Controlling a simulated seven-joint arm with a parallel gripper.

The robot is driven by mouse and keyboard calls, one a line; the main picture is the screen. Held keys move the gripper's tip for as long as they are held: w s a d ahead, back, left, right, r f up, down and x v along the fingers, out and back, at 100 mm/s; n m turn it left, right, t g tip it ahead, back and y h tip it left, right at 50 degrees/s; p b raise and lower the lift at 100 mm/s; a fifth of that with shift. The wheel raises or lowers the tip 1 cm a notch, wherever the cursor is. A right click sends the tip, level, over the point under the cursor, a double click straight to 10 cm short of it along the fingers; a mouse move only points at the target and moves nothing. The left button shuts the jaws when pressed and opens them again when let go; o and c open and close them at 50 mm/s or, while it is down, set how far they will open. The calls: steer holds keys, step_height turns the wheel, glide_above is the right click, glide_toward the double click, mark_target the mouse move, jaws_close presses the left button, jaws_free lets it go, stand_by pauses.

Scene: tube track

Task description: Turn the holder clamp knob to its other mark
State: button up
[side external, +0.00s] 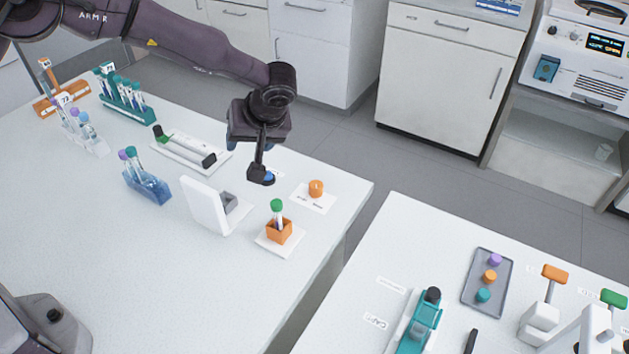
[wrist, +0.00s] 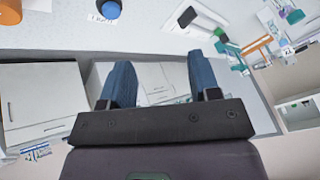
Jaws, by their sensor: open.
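An orange knob (side external: 316,187) stands on a small white plate with printed marks near the table's right corner. I cannot read the marks or see where the knob points. An orange holder (side external: 279,232) beside it holds a tube with a green cap (side external: 277,205) upright. My gripper (side external: 250,163) is open and empty above the table, left of the knob and apart from it. Its two blue fingers also show, spread apart, in the wrist view (wrist: 160,62). An orange shape at that view's top left (wrist: 10,12) looks like the knob, cut by the edge.
A blue button (wrist: 107,9) labelled LIGHT is near my gripper. A white upright stand (side external: 205,205), a tray with a black-ended bar (side external: 185,150) and tube racks (side external: 148,185) stand to the left. A gap separates this table from another bench (side external: 400,230).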

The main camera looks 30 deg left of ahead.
steer(key=d+r+m+t+h, duration=0.2)
steer(key=d+m+h, duration=0.1)
steer(key=m+h, duration=0.15)
steer(key=m+t+h, duration=0.1)
steer(key=m+h, duration=0.2)
steer(key=m, duration=0.4)
glide_toward(315, 184)
steer(key=shift+m, duration=0.25)
steer(key=x, duration=0.9)
steer(key=shift+d+f, duration=0.1)
steer(key=shift+c, duration=0.4)
steer(key=c, duration=0.8)
steer(key=shift+c, duration=0.2)
